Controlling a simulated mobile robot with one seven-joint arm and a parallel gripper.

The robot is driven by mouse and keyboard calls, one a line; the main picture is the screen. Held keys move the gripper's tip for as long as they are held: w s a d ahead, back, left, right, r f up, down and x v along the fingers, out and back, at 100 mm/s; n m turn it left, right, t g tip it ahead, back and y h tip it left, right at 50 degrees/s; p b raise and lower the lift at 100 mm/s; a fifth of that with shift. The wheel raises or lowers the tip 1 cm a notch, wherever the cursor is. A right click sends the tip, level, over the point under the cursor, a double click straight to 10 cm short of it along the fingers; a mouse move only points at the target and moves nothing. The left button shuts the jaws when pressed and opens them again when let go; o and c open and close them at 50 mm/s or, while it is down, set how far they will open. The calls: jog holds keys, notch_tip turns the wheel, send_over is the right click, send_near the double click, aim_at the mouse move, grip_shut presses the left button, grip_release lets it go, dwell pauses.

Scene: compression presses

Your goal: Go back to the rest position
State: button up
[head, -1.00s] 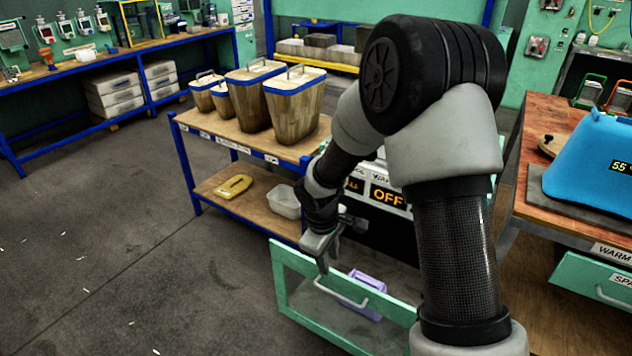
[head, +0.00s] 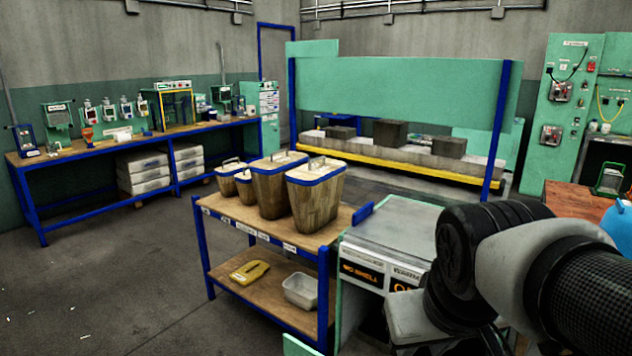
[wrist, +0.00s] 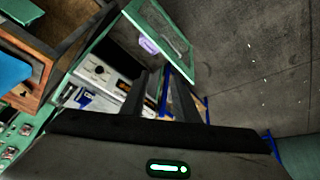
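My arm is folded at the lower right of the head view, and my gripper is not visible there. In the wrist view my gripper (wrist: 160,78) shows as two dark fingers with a gap between them and nothing held. The fingers stand over the area of the white machine (wrist: 100,75).
A cart (head: 213,205) with several wooden bins stands left of the grey-topped machine (head: 395,235); a yellow item (head: 250,271) and a clear tub (head: 300,290) are on its lower shelf. A blue-framed bench (head: 60,190) stands at the left. The floor between is clear.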

jog(key=s+r+m+p, duration=0.1)
jog(key=s+r+p, duration=0.2)
jog(key=r+p, duration=1.7)
jog(key=shift+a+r+y, duration=0.2)
jog(key=shift+r+y, duration=0.1)
jog(key=shift+r, duration=0.1)
dwell(0.6)
